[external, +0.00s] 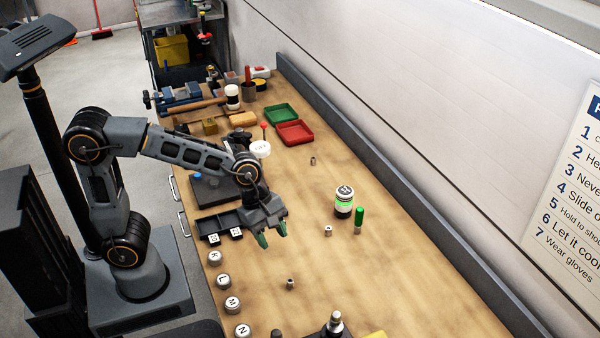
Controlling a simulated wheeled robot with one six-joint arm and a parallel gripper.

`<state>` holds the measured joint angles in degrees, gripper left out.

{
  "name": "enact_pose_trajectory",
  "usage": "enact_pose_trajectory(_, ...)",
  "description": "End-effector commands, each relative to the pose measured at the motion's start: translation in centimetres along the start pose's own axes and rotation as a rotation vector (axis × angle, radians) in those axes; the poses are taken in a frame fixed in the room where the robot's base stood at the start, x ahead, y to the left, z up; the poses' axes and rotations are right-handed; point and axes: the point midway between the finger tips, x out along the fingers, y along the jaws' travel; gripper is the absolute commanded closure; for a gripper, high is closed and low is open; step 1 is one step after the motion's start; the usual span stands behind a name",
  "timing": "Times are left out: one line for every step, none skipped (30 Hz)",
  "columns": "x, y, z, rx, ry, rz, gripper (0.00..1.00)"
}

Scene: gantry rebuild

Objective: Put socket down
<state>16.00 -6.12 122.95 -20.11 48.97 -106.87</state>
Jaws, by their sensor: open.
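Several small metal pieces that look like sockets stand apart on the wooden bench. One socket (290,283) is in front of my gripper, one pale socket (328,230) is to its right, and another (312,160) is farther back. My gripper (271,237) has green fingertips spread apart and points down over the bench, beside the dark tray. I see nothing held between the fingers. The exact fingertip height above the bench is hard to tell.
A dark compartment tray (218,222) lies left of my gripper. Lettered round caps (215,258) line the left edge. Green (281,115) and red (295,132) trays lie behind.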

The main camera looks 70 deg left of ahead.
Motion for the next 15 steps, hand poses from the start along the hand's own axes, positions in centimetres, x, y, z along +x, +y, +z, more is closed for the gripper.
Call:
enact_pose_trajectory(-0.1, 0.1, 0.1, -0.074, -0.007, 0.003, 0.53)
enact_pose_trajectory(-0.1, 0.1, 0.2, -0.118, -0.009, 0.004, 0.53)
enact_pose_trajectory(-0.1, 0.1, 0.2, -0.167, -0.011, 0.004, 0.53)
enact_pose_trajectory(-0.1, 0.1, 0.2, -0.199, -0.012, 0.003, 0.53)
enact_pose_trajectory(-0.1, 0.1, 0.2, -0.226, -0.013, 0.003, 0.53)
enact_pose_trajectory(-0.1, 0.1, 0.2, -0.255, -0.013, 0.003, 0.53)
enact_pose_trajectory(0.1, 0.1, 0.2, -0.272, -0.013, 0.003, 0.53)
enact_pose_trajectory(0.2, 0.1, 0.2, -0.285, -0.012, 0.002, 0.53)
enact_pose_trajectory(0.7, 0.1, 0.2, -0.299, -0.011, 0.0, 0.53)
enact_pose_trajectory(1.1, 0.1, 0.2, -0.305, -0.01, -0.001, 0.53)
enact_pose_trajectory(1.5, 0.0, 0.2, -0.309, -0.01, -0.001, 0.53)
enact_pose_trajectory(2.2, 0.0, 0.2, -0.312, -0.01, -0.002, 0.53)
enact_pose_trajectory(2.8, 0.0, 0.2, -0.313, -0.009, -0.002, 0.53)
enact_pose_trajectory(3.4, 0.0, 0.2, -0.312, -0.009, -0.002, 0.53)
enact_pose_trajectory(4.2, 0.0, 0.2, -0.312, -0.009, -0.001, 0.53)
